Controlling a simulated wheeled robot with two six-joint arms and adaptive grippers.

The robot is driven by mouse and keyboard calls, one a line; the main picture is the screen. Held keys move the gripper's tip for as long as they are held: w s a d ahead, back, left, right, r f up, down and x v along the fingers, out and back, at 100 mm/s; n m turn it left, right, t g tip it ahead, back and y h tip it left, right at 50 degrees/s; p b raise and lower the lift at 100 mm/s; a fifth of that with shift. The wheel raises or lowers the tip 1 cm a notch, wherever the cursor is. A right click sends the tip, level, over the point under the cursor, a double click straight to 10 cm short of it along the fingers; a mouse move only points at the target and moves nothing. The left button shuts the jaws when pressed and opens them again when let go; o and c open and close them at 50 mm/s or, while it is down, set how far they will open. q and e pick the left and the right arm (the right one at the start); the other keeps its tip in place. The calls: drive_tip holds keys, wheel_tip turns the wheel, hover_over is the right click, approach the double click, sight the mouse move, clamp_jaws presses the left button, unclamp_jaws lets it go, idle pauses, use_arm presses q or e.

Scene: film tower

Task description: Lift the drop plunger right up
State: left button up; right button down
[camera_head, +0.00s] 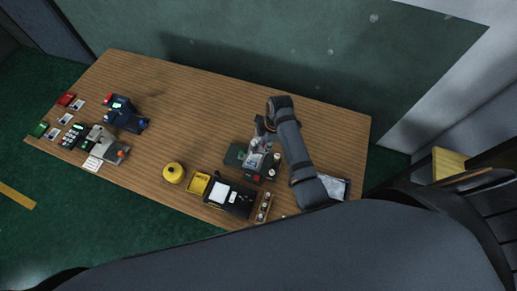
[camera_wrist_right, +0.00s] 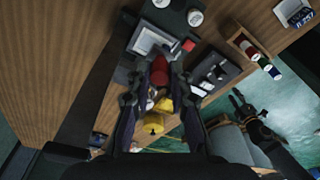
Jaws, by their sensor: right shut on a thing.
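My right gripper (camera_wrist_right: 160,78) reaches down over the film tower's dark base. In the right wrist view its two dark fingers close on a red piece (camera_wrist_right: 160,68), which looks like the plunger's knob. The plunger's shaft and lower end are hidden behind the fingers, so I cannot tell how high it stands. In the head view my right arm ends at the dark green base (camera_head: 235,155) with the clear tower (camera_head: 254,161). A dark shape like my left gripper (camera_wrist_right: 243,104) shows small in the right wrist view; its jaws are unclear.
A wooden rack (camera_head: 263,207) of small bottles is close by. The table's middle (camera_head: 185,120) is clear.

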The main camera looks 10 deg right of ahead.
drive_tip(key=shift+r, duration=2.8)
drive_tip(key=c, duration=1.3)
unclamp_jaws()
drive_tip(key=shift+w+a+r, duration=0.1)
drive_tip(key=shift+a+r, duration=0.05)
drive_tip(key=shift+r, duration=2.45)
wheel_tip(320, 180, down, 8)
drive_tip(key=shift+r, duration=0.25)
drive_tip(key=shift+s+f, duration=0.2)
